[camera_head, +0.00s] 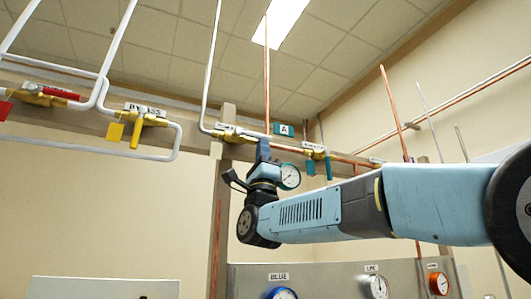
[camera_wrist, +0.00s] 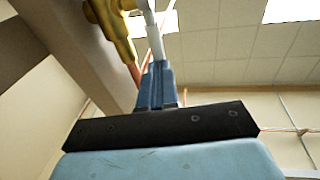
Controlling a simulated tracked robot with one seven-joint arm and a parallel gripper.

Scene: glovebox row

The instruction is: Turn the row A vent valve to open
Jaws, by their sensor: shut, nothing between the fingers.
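A brass valve (camera_head: 235,133) with a small white label sits on a white pipe, left of a teal sign marked A (camera_head: 284,129). The label is too small to read for sure, so I cannot tell whether this is the vent valve. My gripper (camera_head: 263,148) points up just right of and below this valve; its blue fingers are shut and empty. In the wrist view the shut fingers (camera_wrist: 157,82) point up beside a yellow brass valve body (camera_wrist: 113,28) and a white pipe (camera_wrist: 149,20). I cannot tell whether they touch. The handle is not clearly visible.
A teal-handled valve (camera_head: 318,153) is close to the right. Further left are a yellow-handled valve labelled BYPASS (camera_head: 135,125) and a red-handled valve (camera_head: 42,94). A grey panel (camera_head: 330,280) with gauges and knobs stands below. Copper pipes (camera_head: 395,110) rise at the right.

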